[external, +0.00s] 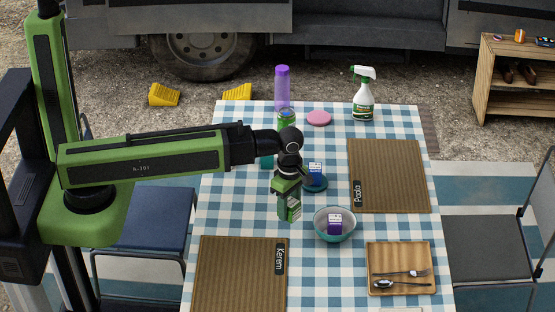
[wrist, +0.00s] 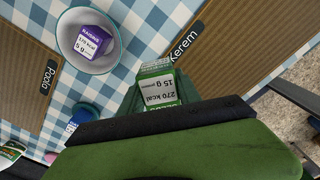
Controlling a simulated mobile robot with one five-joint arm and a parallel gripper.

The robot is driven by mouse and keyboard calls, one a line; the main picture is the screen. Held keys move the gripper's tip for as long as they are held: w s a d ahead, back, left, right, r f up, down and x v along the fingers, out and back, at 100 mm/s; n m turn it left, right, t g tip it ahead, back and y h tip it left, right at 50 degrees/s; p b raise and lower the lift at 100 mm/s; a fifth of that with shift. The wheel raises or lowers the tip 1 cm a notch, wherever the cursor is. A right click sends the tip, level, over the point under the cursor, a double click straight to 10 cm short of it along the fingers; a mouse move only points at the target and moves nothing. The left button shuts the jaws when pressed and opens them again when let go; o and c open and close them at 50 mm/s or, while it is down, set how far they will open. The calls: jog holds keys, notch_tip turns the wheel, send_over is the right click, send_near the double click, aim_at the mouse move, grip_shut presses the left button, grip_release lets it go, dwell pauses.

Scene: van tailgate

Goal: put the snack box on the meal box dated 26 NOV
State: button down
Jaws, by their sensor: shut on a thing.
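My gripper (external: 287,204) is shut on a small green box (external: 295,209) and holds it over the middle of the table. In the wrist view the green box (wrist: 158,90) has a white label reading 270 kcal and 15 g protein. A purple raisins box (external: 335,222) sits in a pale bowl (external: 335,238), to the right of my gripper; the wrist view shows the box (wrist: 88,40) labelled 175 kcal and 5 g. Another small white-and-blue box (external: 315,169) stands at a round blue item (external: 316,185) behind the gripper. I can read no 26 NOV date in either view.
Placemats named Paola (external: 395,178) and Kerem (external: 238,275) lie on the checked table. A wooden tray (external: 400,256) holds a fork and spoon. A purple bottle (external: 282,88), pink disc (external: 319,117) and spray bottle (external: 363,100) stand at the back. A teal item (external: 266,162) is partly hidden by my arm.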

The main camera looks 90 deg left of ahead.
jog(key=s+a+r+n+p, duration=0.1)
jog(key=s+a+n, duration=0.2)
jog(key=s+a, duration=0.5)
jog(key=s+a+r+n+p, duration=0.15)
jog(key=s+a, duration=0.25)
jog(key=a, duration=0.7)
jog(key=s+a+r+n, duration=0.1)
jog(key=s+a+n, duration=0.2)
jog(key=s+a, duration=0.5)
jog(key=a+f+b, duration=0.2)
jog(key=a, duration=0.2)
jog(key=s+a+f+b, duration=0.1)
jog(key=a+f+b, duration=0.1)
jog(key=a, duration=0.2)
jog(key=a+f+b, duration=0.2)
jog(key=a+f, duration=0.1)
jog(key=shift+s+a+b, duration=0.3)
jog(key=shift+a, duration=0.1)
jog(key=shift+s+a+f, duration=0.2)
jog(key=shift+s+a, duration=0.05)
jog(key=shift+a, duration=0.2)
notch_tip(320, 180, down, 4)
jog(key=b, duration=0.4)
jog(key=shift+f+b, duration=0.15)
jog(key=shift+b, duration=0.15)
jog(key=shift+r, duration=0.25)
jog(key=shift+f, duration=0.25)
jog(key=c, duration=0.9)
grip_release()
jog(key=shift+r, duration=0.1)
